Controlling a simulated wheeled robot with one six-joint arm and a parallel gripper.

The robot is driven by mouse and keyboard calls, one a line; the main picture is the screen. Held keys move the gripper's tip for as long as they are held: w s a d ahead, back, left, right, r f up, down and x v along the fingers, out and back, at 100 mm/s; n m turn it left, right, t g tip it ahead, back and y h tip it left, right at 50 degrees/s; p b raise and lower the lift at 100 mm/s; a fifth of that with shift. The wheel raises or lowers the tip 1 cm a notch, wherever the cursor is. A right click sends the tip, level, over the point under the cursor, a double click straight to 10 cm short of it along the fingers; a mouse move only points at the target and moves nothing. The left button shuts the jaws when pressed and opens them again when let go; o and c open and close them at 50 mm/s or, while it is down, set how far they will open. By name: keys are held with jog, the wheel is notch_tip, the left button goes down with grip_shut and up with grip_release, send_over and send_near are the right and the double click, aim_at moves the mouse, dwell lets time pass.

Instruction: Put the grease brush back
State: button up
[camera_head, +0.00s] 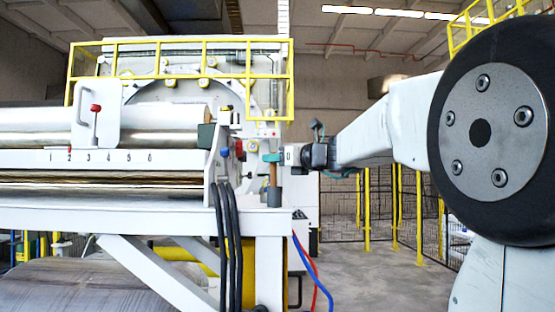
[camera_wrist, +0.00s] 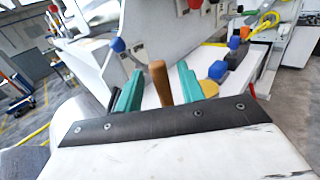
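The grease brush shows as a brown wooden handle (camera_head: 273,175), standing about upright in a small grey holder (camera_head: 274,198) at the right end of the white machine frame. Its lower end is hidden in the holder. My gripper (camera_head: 272,157) is at the top of the handle. In the wrist view the handle (camera_wrist: 160,84) stands between the two teal fingers of my gripper (camera_wrist: 159,88). A narrow gap shows on each side of the handle, so the fingers look open around it.
A blue knob (camera_wrist: 117,45) and another blue knob (camera_wrist: 217,70) sit close to the fingers. A red knob (camera_head: 239,149) is left of the gripper on the machine. Black cables (camera_head: 227,240) hang below. Open floor (camera_head: 385,275) lies to the right.

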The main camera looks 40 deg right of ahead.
jog(key=shift+r, duration=0.1)
jog(key=s+d, duration=0.2)
jog(key=s, duration=1)
jog(key=s+a+f+n+g+y, duration=0.35)
jog(key=a+f+n+g, duration=0.45)
jog(key=a+f+n, duration=0.8)
jog(key=s+a+f+n+g+h, duration=0.2)
jog(key=s+f+n+g+h, duration=0.1)
jog(key=s+f+n, duration=0.6)
jog(key=s+a+f+n+g+h, duration=0.3)
jog(key=s+f+n+g, duration=0.2)
jog(key=s+f+n, duration=0.4)
notch_tip(320, 180, down, 3)
jog(key=shift+s+f+g+h, duration=0.2)
jog(key=shift+s+g+h, duration=0.15)
jog(key=shift+s, duration=0.1)
